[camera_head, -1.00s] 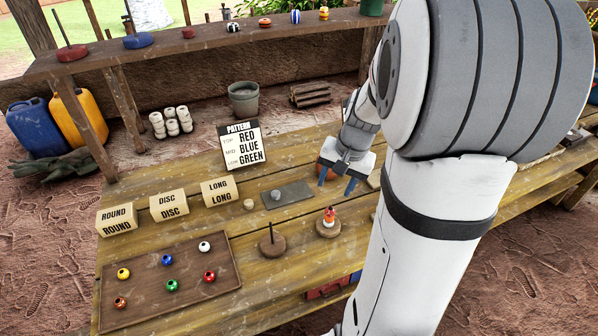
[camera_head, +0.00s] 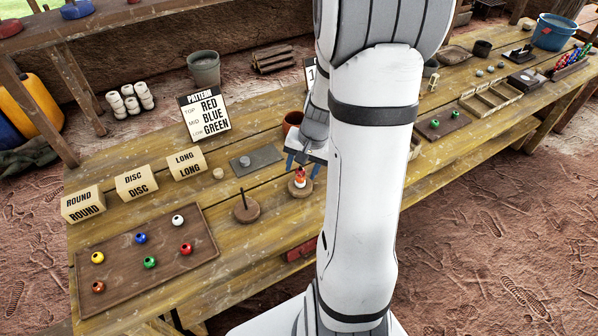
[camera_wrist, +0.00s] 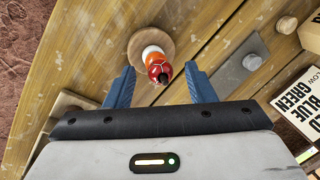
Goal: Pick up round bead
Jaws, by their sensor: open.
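My gripper (camera_head: 303,164) is open, just behind the post stand with stacked beads (camera_head: 300,176). In the wrist view the stack (camera_wrist: 155,62) of orange, white and red pieces lies between my open blue fingertips (camera_wrist: 158,72), apparently not gripped. Its round wooden base (camera_wrist: 137,42) is beyond. On a brown tray (camera_head: 122,277) lie loose round beads: yellow (camera_head: 97,257), blue (camera_head: 141,238), white (camera_head: 177,220), green (camera_head: 150,262), red (camera_head: 186,248) and orange-brown (camera_head: 98,287). My arm hides part of the bench.
A bare post stand (camera_head: 247,209) is beside the stack. Label blocks ROUND (camera_head: 83,205), DISC (camera_head: 136,185) and LONG (camera_head: 187,165) stand behind the tray. A pattern card (camera_head: 205,115) reads RED, BLUE, GREEN. A terracotta pot (camera_head: 292,122) stands near my gripper.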

